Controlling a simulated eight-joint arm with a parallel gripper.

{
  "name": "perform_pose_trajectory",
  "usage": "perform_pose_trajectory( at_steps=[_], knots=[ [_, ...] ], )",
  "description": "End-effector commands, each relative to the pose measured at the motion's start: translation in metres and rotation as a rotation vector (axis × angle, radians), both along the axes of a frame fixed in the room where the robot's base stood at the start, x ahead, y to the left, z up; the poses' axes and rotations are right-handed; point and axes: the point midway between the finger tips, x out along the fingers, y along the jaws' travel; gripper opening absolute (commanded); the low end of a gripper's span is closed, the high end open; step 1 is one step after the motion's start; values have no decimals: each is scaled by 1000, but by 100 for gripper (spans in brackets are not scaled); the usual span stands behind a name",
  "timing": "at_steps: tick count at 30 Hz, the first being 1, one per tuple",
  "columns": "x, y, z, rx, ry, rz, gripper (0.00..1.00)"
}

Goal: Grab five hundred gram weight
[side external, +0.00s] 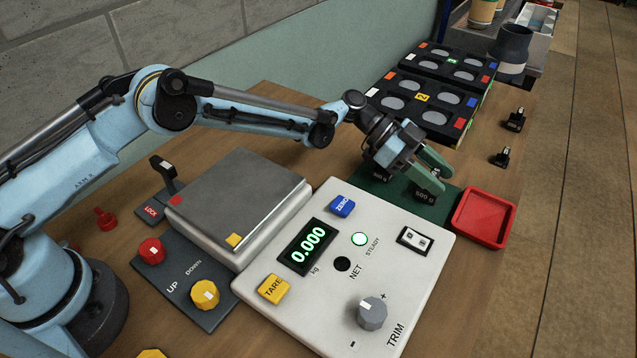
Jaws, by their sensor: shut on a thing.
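Small black weights stand on a green mat (376,200) behind the scale's control panel. The front right one (425,196) carries a pale upside-down label that seems to read 500 g. Another black weight (380,176) stands to its left, partly under my gripper, and its label is hard to read. My gripper (437,172) reaches down over the mat with its green fingers at the top of the front right weight. It is shut on that weight, whose upper part the fingers hide. The weight looks low at the mat; I cannot tell whether it touches it.
A red tray (484,217) lies right of the mat. Black racks with round recesses (421,103) stand behind. Two small black weights (515,120) are at the right. The scale's grey plate (238,197) is empty, and its display (308,246) reads 0.000 kg.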

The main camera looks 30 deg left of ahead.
Motion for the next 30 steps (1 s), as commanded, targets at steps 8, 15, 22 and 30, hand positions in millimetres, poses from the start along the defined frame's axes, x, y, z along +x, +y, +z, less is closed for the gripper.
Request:
perform_pose_trajectory(
  at_steps=[8,15,22,30],
  knots=[
    [0,0,1,-2,0,0,0],
    [0,0,5,-2,0,0,0],
    [0,0,28,-2,0,0,0],
    [-28,-15,60,-2,0,-3,0]
  ],
)
